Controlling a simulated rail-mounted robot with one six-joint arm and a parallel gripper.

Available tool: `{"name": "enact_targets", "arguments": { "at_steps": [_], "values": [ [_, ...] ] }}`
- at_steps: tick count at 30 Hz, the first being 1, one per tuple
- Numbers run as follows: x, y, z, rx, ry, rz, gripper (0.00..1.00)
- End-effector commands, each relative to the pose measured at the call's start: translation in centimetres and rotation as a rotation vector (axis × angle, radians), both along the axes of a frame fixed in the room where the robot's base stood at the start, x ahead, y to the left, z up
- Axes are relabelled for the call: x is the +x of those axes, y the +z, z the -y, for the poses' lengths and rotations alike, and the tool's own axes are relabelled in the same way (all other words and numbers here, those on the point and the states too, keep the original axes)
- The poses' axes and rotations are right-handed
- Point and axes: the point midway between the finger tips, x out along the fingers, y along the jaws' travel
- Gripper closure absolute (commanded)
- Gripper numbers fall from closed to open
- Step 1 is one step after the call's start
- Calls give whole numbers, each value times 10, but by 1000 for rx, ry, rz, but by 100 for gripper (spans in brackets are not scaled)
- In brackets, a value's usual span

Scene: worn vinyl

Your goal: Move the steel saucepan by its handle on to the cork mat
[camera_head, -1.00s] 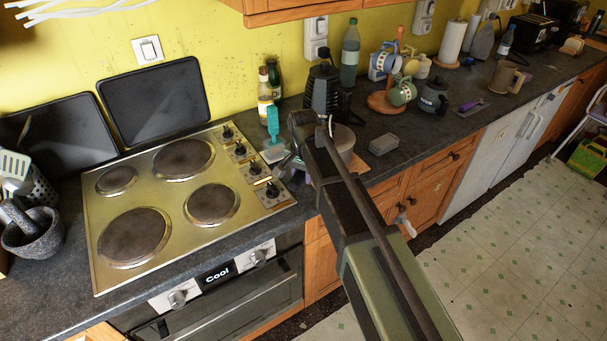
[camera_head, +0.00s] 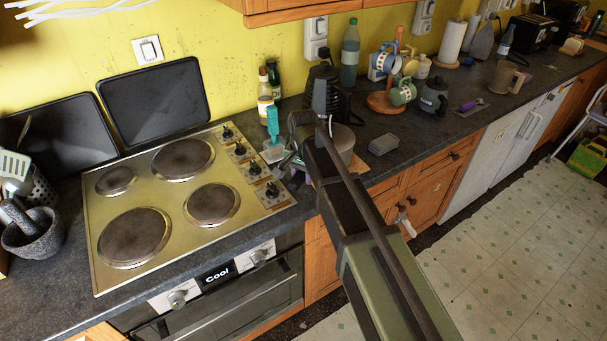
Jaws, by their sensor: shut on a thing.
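The steel saucepan (camera_head: 344,141) shows as a round grey shape on the worktop right of the hob, mostly behind my arm. A small tan edge of what looks like the cork mat (camera_head: 358,166) shows just below and right of the pan. My gripper (camera_head: 287,160) is at the far end of my arm, left of the pan and near the hob's right edge. It is shut on what appears to be the saucepan's handle. The arm hides most of the grip, the handle and the mat. I cannot tell whether the pan touches the mat.
The hob (camera_head: 165,265) with bare plates is at left. A teal-handled brush (camera_head: 273,125), bottles (camera_head: 265,95) and a black appliance (camera_head: 322,90) stand close behind the gripper. A grey box (camera_head: 384,144) and a mug tree (camera_head: 385,103) are to the right.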

Motion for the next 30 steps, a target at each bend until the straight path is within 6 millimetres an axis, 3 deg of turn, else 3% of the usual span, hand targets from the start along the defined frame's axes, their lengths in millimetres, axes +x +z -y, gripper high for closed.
{"name": "enact_targets", "arguments": {
  "at_steps": [30],
  "values": [
    [0, -10, 0, -1, 0, 2, 100]
  ]
}}
